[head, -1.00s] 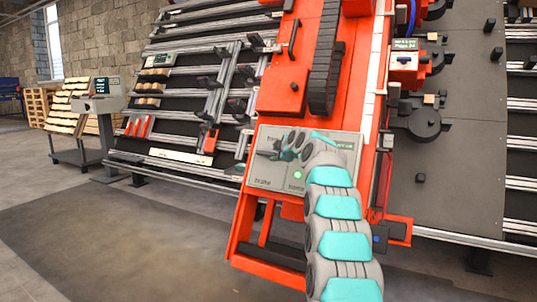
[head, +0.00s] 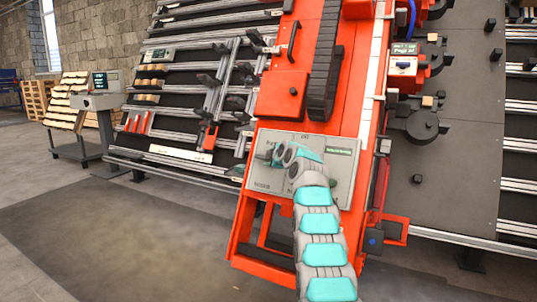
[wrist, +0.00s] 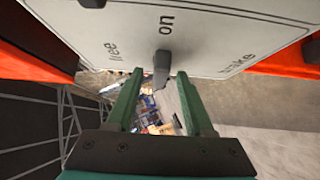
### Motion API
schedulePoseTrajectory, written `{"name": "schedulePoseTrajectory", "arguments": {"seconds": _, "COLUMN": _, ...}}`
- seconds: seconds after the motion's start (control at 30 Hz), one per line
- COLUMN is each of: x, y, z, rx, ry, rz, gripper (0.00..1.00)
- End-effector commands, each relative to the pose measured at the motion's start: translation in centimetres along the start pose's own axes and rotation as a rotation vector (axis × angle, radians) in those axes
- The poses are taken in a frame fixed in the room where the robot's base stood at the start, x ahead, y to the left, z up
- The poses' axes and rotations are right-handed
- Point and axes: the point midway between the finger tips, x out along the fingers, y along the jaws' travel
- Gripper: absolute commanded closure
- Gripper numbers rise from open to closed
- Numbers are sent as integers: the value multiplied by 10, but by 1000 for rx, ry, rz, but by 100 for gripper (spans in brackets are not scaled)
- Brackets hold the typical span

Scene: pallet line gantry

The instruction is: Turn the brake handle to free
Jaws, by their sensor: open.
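The brake handle (wrist: 162,62) is a small dark lever on a light grey panel (wrist: 215,25), which also shows in the head view (head: 340,185). In the wrist view, the word "free" is on the panel left of the handle and "brake" right of it. My gripper (wrist: 158,78) is open, with one green finger on each side of the handle and a gap visible on both sides. Which mark the handle points to I cannot tell. In the head view my gripper (head: 270,153) is close over the panel's upper left, and hides the handle.
The panel is on an orange gantry column (head: 285,90) with a black cable chain (head: 325,75). A sloping rack of rails (head: 190,100) stands to the left. A grey console (head: 100,95) and a pallet cart (head: 68,105) are farther left. The floor in front is clear.

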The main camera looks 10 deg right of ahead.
Motion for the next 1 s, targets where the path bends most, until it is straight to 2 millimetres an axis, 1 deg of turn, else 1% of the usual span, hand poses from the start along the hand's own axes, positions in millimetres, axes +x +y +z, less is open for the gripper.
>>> {"name": "schedulePoseTrajectory", "arguments": {"seconds": 0.3, "x": 2, "y": -1, "z": 0, "rx": 0, "ry": 0, "rz": 0, "gripper": 48}}
{"name": "schedulePoseTrajectory", "arguments": {"seconds": 0.37, "x": 2, "y": -1, "z": 0, "rx": 0, "ry": 0, "rz": 0, "gripper": 53}}
{"name": "schedulePoseTrajectory", "arguments": {"seconds": 0.77, "x": 2, "y": -1, "z": 0, "rx": 0, "ry": 0, "rz": -1, "gripper": 98}}
{"name": "schedulePoseTrajectory", "arguments": {"seconds": 0.8, "x": 2, "y": -1, "z": 0, "rx": 0, "ry": 0, "rz": -1, "gripper": 100}}
{"name": "schedulePoseTrajectory", "arguments": {"seconds": 1.0, "x": 2, "y": -2, "z": 0, "rx": 0, "ry": 0, "rz": -2, "gripper": 100}}
